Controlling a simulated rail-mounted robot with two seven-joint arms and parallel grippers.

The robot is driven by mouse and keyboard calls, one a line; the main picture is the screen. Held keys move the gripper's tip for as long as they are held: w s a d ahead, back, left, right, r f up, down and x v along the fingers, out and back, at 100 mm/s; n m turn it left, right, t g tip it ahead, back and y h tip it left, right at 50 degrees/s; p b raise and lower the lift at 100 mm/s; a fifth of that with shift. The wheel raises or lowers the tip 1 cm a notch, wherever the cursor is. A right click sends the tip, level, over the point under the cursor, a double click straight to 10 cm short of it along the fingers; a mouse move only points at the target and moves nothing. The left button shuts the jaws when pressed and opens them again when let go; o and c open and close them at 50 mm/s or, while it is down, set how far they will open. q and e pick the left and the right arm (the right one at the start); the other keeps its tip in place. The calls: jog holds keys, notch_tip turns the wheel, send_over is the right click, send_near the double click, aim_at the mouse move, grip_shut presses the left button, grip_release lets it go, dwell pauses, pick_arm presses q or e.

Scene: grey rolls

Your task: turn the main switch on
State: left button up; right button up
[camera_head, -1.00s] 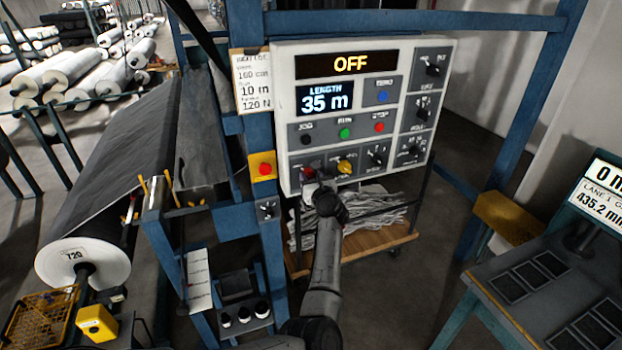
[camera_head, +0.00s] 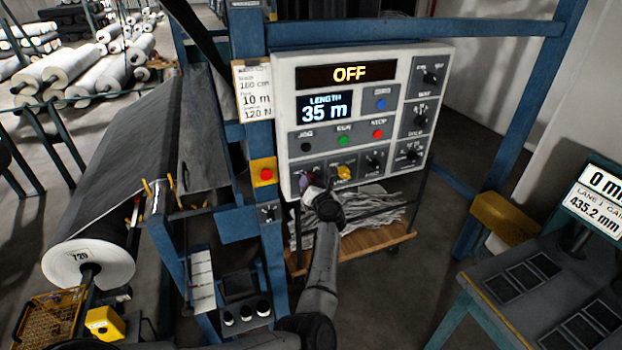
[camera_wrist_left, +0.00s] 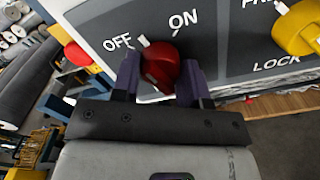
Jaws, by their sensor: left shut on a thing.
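The main switch is a red rotary knob (camera_wrist_left: 160,62) at the lower left of the white control panel (camera_head: 285,110). OFF is printed to the left of its top and ON to its upper right. A white mark at the knob's top lies close to OFF. My left gripper (camera_wrist_left: 161,70) is shut on the red knob, one purple finger on each side. In the head view my left gripper (camera_head: 307,182) reaches up to the panel's lower left and mostly hides the knob. The display (camera_head: 348,74) reads OFF. My right gripper is not in view.
A yellow knob (camera_head: 344,172) sits just right of the switch; it also shows in the wrist view (camera_wrist_left: 297,28). A red button on a yellow box (camera_head: 265,174) is left of the panel. Blue frame posts stand around. A wooden cart shelf (camera_head: 370,240) lies below.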

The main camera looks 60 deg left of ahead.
pick_arm(q)
jog(key=m+p, duration=0.2)
jog(key=m, duration=0.1)
jog(key=m+p, duration=0.2)
jog(key=m, duration=0.1)
jog(key=shift+r+m+p, duration=0.2)
jog(key=shift+m+p, duration=0.1)
jog(key=m+p, duration=0.2)
jog(key=m, duration=0.1)
jog(key=shift+f+m, duration=0.1)
jog(key=shift+m, duration=0.2)
jog(key=shift+m+p, duration=0.55)
jog(key=shift+m, duration=0.25)
jog(key=shift+f, duration=0.1)
jog(key=o, duration=0.9)
jog(key=shift+d, duration=0.1)
